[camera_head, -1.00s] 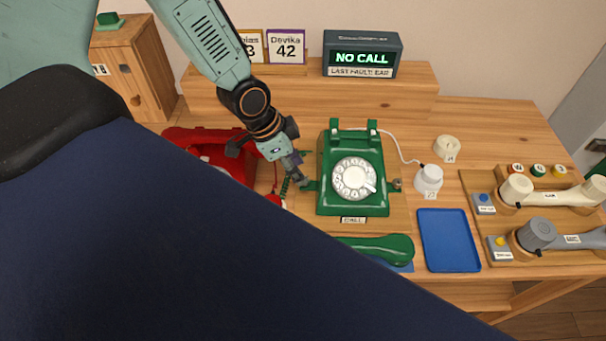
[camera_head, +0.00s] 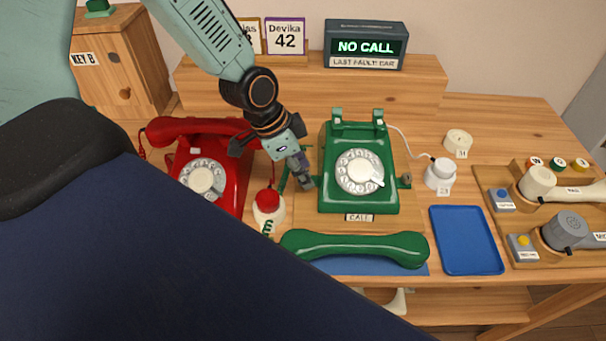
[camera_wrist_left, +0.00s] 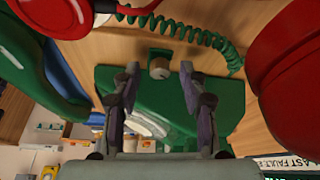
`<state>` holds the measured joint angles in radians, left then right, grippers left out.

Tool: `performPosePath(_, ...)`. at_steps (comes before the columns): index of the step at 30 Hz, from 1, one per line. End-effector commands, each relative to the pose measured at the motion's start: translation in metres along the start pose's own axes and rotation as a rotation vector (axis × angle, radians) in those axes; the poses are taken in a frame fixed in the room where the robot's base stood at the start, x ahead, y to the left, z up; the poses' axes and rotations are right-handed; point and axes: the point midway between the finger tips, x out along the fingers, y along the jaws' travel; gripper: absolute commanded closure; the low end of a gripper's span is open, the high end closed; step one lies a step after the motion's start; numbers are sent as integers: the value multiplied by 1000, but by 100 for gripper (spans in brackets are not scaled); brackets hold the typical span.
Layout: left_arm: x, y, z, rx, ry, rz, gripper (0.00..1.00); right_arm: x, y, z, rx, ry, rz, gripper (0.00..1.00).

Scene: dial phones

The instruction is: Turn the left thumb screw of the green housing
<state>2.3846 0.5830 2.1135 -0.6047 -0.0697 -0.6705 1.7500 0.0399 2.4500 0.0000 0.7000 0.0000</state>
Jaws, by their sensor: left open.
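The green housing (camera_head: 335,198) of the dial phone stands upright on the table, its white dial facing up and forward. My left gripper (camera_head: 306,182) is at its left side, pointing down towards it. In the left wrist view the left thumb screw (camera_wrist_left: 159,68), a small brownish round knob at the edge of the green housing (camera_wrist_left: 115,78), appears between the two fingertips of my open left gripper (camera_wrist_left: 158,76). A gap shows on each side of the knob. In the head view the gripper hides this screw. The right thumb screw (camera_head: 406,180) shows on the other side.
The green handset (camera_head: 355,248) lies in front of the housing. A blue tray (camera_head: 466,240) lies to the right. A green coiled cord (camera_wrist_left: 190,30) runs near the fingertips.

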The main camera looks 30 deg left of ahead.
Motion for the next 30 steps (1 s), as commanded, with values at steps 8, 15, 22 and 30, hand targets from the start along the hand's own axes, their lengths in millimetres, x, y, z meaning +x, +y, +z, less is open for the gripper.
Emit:
performPosePath(8, 3, 0, 0, 0, 2, 0, 57, 7, 0, 0, 0, 0, 0, 48)
performPosePath(15, 2, 0, 0, 0, 1, 1, 60, 6, 0, 0, 0, 0, 0, 48)
performPosePath(22, 2, 0, 0, 0, 1, 1, 79, 6, 0, 0, 0, 0, 0, 48)
performPosePath(30, 3, 0, 0, 0, 1, 1, 100, 6, 0, 0, 0, 0, 0, 48)
